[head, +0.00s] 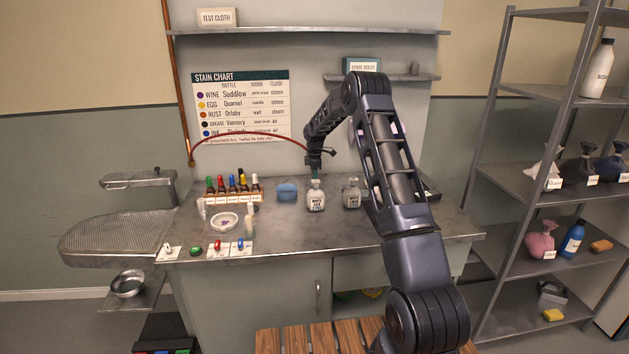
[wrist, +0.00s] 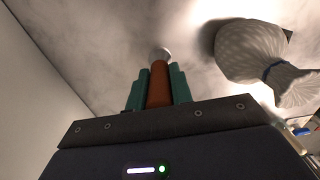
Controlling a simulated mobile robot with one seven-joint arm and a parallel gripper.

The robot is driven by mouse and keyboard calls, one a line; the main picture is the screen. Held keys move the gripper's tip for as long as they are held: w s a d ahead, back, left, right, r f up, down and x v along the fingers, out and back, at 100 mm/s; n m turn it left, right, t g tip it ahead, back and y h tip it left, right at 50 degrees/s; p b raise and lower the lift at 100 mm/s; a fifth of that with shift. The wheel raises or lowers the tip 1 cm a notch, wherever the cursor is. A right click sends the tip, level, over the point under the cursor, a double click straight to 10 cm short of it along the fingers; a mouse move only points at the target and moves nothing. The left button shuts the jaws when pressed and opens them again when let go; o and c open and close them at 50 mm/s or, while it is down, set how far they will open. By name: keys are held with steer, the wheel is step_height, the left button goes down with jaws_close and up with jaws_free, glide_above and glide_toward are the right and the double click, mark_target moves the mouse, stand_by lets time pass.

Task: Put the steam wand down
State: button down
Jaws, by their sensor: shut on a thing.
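The steam wand (wrist: 158,84) shows in the wrist view as an orange-brown handle with a pale round tip, between two green fingers. My gripper (wrist: 157,90) is shut on it. In the head view my gripper (head: 315,173) hangs pointing down above the back of the steel worktop, just behind or over a labelled jar (head: 316,197). A red-brown hose (head: 245,134) arcs from the copper pipe at the left wall to my gripper. The wand itself is mostly hidden in the head view. I cannot tell whether its tip touches the worktop.
A second jar (head: 352,194) and a blue sponge-like block (head: 287,192) stand close by. A pale ribbed thing with a blue band (wrist: 265,62) is near, right in the wrist view. A bottle rack (head: 234,191) and white dish (head: 224,221) stand left. The front middle worktop is clear.

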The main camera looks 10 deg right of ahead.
steer(key=shift+f, duration=0.75)
steer(key=shift+f, duration=0.15)
steer(key=c, duration=1.2)
jaws_free()
steer(key=shift+c, duration=0.2)
